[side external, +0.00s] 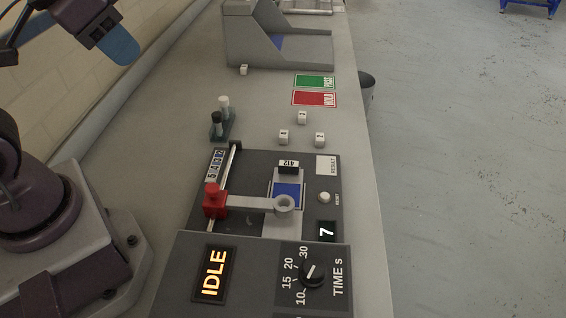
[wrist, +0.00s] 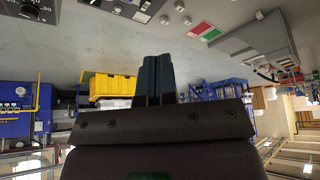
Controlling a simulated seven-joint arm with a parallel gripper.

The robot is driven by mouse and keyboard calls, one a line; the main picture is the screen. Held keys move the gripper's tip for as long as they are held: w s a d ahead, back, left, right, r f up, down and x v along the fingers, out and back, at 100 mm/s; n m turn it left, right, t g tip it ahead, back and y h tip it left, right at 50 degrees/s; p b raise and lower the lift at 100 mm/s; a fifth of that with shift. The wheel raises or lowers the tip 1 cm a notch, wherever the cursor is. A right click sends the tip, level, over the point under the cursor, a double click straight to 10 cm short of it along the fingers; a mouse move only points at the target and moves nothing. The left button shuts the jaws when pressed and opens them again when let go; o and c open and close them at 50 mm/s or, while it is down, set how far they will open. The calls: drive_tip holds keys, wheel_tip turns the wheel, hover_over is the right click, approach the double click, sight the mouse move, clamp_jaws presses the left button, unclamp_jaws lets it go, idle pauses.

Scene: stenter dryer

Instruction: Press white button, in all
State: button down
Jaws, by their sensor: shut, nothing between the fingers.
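The white button (side external: 324,197) is a small round cap on the right part of the dark panel, beside a small label that seems to read RESET. My gripper (side external: 122,50) is high at the upper left in the side view, far from the button and above the bench's back edge. In the wrist view its two dark fingers (wrist: 156,62) are together with nothing between them. I cannot make out the button for certain in the wrist view.
Several white cubes (side external: 302,117), green and red cards (side external: 314,82) and a grey housing (side external: 278,45) lie beyond.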

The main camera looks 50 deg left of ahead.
drive_tip(key=w+d+f+m+g, duration=0.2)
drive_tip(key=w+d+f+g, duration=0.15)
drive_tip(key=w, duration=0.25)
drive_tip(key=m+g, duration=0.3)
drive_tip(key=m, duration=2.2)
hover_over(325, 195)
drive_tip(key=w+a, duration=0.1)
wheel_tip(325, 195, down, 13)
drive_tip(key=shift+h, duration=0.4)
drive_tip(key=shift+f, duration=0.15)
drive_tip(key=f, duration=0.9)
drive_tip(key=s+f, duration=0.1)
drive_tip(key=f, duration=0.4)
drive_tip(key=shift+d, duration=0.4)
